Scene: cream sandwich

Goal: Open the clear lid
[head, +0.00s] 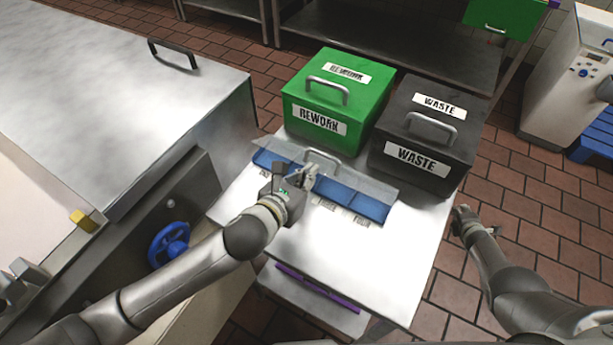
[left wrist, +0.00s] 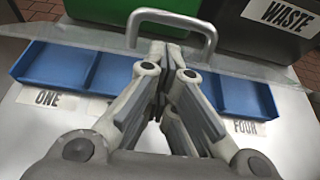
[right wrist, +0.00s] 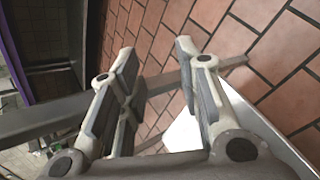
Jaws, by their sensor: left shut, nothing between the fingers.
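The clear lid (head: 375,185) lies over the back part of a row of blue bins (head: 372,208) on the steel table. Its grey handle (left wrist: 211,35) arches up at the middle in the left wrist view. My left gripper (head: 312,170) is shut and empty over the bins, with its fingertips (left wrist: 170,45) seen within the handle's arch; I cannot tell if they touch it. The lid's exact tilt is hard to tell. My right gripper (head: 461,212) is open and empty, off the table's right side; its spread fingers fill the right wrist view (right wrist: 157,52).
A green REWORK box (head: 350,108) and a black WASTE box (head: 458,147) stand close behind the lid. Labels such as ONE (left wrist: 47,97) and FOUR (left wrist: 246,127) lie before the bins. The front of the table (head: 340,255) is clear.

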